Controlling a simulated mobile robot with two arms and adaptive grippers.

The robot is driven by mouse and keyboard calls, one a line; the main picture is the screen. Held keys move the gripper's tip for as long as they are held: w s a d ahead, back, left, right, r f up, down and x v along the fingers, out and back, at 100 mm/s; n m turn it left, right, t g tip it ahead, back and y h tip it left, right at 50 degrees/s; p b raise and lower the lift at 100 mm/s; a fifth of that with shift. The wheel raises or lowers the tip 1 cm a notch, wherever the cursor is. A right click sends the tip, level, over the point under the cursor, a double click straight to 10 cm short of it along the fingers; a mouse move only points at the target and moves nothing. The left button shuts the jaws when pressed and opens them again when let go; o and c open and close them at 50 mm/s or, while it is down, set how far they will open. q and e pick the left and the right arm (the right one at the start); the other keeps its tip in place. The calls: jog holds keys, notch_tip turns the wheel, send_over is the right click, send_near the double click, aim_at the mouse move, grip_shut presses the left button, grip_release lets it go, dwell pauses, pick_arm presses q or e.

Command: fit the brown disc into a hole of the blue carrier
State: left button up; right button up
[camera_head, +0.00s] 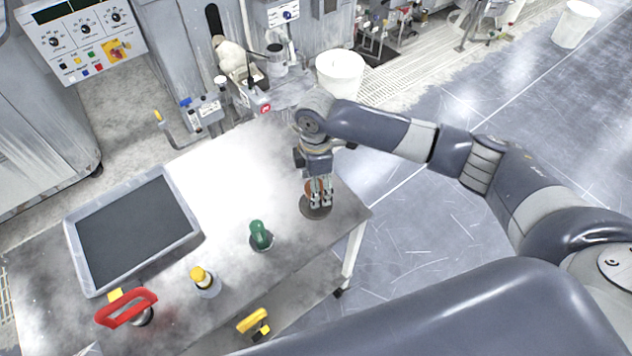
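My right gripper (320,202) points down at the right end of the metal table. Its fingers are close around or just in front of a reddish-brown piece (309,187). Under the fingertips a flat, round, dark brownish disc (313,213) lies on the table, near its right edge. The fingers partly cover both, so I cannot tell whether they grip the piece or only stand beside it. No blue carrier with holes can be made out. My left gripper is not in view.
The table (236,170) holds a grey-rimmed tray (184,192) with a dark inside, a green-handled piece (260,234), a yellow-capped bottle (203,282), and a red-handled tool (127,308). The table's back middle is clear.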

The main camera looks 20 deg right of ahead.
jog(key=shift+r, duration=0.45)
notch_tip(320, 180, up, 12)
jog(key=b, duration=0.2)
jog(key=shift+f, duration=0.25)
jog(key=shift+f, duration=0.1)
